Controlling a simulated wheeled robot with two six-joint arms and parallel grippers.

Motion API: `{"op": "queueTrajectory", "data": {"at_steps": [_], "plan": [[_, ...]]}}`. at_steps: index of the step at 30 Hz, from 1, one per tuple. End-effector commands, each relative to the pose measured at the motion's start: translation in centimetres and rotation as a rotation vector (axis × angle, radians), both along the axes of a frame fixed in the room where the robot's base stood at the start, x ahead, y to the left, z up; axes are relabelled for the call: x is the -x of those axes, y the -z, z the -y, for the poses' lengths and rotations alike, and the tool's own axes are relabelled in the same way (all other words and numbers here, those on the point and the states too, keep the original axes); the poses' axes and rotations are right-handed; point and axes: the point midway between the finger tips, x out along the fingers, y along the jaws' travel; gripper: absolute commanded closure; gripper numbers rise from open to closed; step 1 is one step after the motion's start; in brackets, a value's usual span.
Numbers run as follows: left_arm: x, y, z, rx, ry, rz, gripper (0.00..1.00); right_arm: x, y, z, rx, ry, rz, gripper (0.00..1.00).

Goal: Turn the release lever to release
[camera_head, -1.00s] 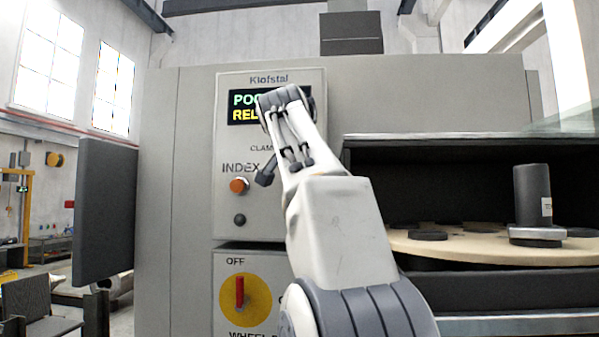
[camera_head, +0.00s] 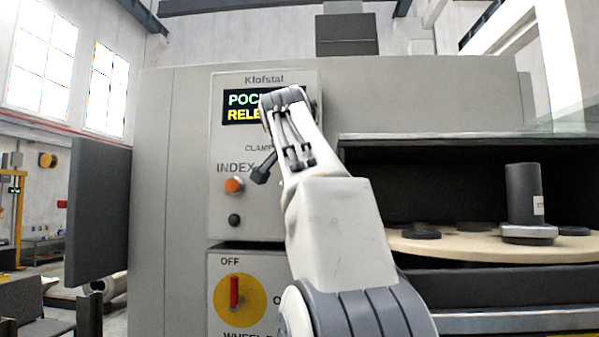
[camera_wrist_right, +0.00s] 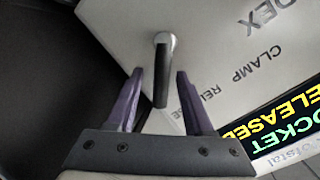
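The release lever (camera_wrist_right: 161,78), a black bar with a round silver end, shows in the right wrist view in front of the pale panel with the words CLAMP and RELEASE. My right gripper (camera_wrist_right: 159,73) is open, with one purple finger on each side of the lever. A gap shows between the lever and each finger. In the head view my right arm hides the lever and most of the gripper. The display (camera_wrist_right: 294,124) reads POCKET RELEASED, and it is partly covered in the head view (camera_head: 240,106). My left gripper is not in view.
An orange INDEX button (camera_head: 233,185) and a dark button (camera_head: 234,220) sit left of my arm. Below is a red switch on a yellow disc (camera_head: 240,300). On the right, a round table (camera_head: 470,246) carries a dark cylindrical holder (camera_head: 525,195).

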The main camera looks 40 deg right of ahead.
Motion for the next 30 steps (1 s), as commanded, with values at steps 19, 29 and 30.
{"op": "queueTrajectory", "data": {"at_steps": [19, 29, 30], "plan": [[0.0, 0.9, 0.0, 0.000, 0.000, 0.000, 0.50, 4.4, -1.9, -5.3, 0.003, -0.005, 0.003, 0.48], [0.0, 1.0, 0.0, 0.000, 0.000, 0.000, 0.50, 6.5, -2.8, -7.6, 0.000, -0.002, 0.000, 0.48], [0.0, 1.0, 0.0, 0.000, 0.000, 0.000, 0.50, 6.6, -2.8, -7.6, 0.000, -0.001, -0.001, 0.48]]}}
